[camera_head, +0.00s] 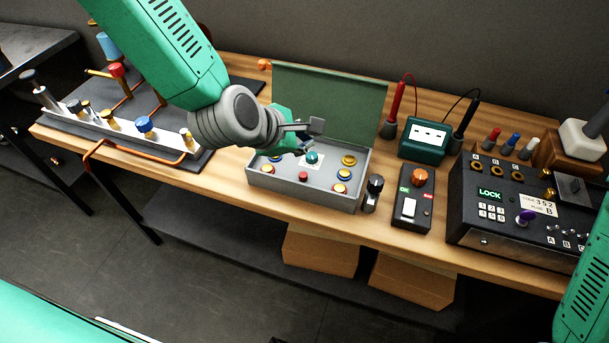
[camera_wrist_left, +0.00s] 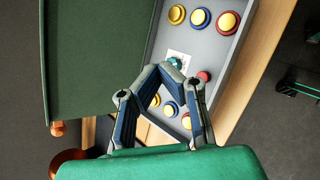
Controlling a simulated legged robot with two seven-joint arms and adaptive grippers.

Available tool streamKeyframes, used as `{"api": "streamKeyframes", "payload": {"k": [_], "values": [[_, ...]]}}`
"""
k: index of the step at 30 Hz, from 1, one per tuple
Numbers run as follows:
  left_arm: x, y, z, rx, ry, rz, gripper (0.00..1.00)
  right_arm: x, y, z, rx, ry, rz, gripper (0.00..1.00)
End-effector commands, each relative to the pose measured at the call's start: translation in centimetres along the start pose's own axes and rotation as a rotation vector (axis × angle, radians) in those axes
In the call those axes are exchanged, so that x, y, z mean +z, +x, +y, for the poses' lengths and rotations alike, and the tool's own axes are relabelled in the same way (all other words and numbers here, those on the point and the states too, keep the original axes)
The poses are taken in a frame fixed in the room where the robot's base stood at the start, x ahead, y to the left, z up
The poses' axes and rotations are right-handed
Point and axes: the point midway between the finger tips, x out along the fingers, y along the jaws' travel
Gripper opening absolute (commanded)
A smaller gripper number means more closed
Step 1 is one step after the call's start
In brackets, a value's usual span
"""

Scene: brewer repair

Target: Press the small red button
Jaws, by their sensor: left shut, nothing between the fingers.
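An open grey box (camera_head: 289,191) with a raised green lid (camera_head: 333,98) stands mid-bench. Its panel carries yellow and blue buttons, a teal knob (camera_head: 312,158) and a small red button (camera_head: 303,176) near the front wall. The red button also shows in the left wrist view (camera_wrist_left: 204,76), right of the fingertips. My left gripper (camera_head: 311,137) is shut and empty above the panel. In the left wrist view its fingertips (camera_wrist_left: 167,76) appear just below the teal knob, partly over the panel. I cannot tell whether they touch anything. My right gripper is out of view.
Right of the box are a black-capped cylinder (camera_head: 373,193), a switch box with an orange knob (camera_head: 412,205), a teal meter (camera_head: 424,139) and a black keypad console (camera_head: 508,237). Bare wood lies before the box.

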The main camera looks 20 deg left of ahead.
Motion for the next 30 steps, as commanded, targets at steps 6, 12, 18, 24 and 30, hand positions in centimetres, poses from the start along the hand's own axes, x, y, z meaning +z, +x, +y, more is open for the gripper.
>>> {"api": "streamKeyframes", "payload": {"k": [6, 12, 18, 24, 30], "values": [[-2.0, 2.4, -1.7, -0.001, 0.001, 0.000, 0.00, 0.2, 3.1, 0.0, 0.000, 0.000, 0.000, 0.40], [-3.5, 4.3, -3.1, -0.002, -0.004, 0.000, 0.00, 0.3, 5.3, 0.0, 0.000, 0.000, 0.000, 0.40], [-3.9, 5.1, -3.8, -0.001, 0.000, -0.001, 0.00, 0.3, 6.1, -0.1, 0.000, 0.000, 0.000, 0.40], [-3.8, 5.1, -3.8, 0.000, 0.001, -0.001, 0.00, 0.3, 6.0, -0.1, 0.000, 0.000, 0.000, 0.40], [-3.9, 5.1, -3.7, -0.001, 0.000, -0.001, 0.00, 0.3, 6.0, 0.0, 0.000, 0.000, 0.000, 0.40]]}}
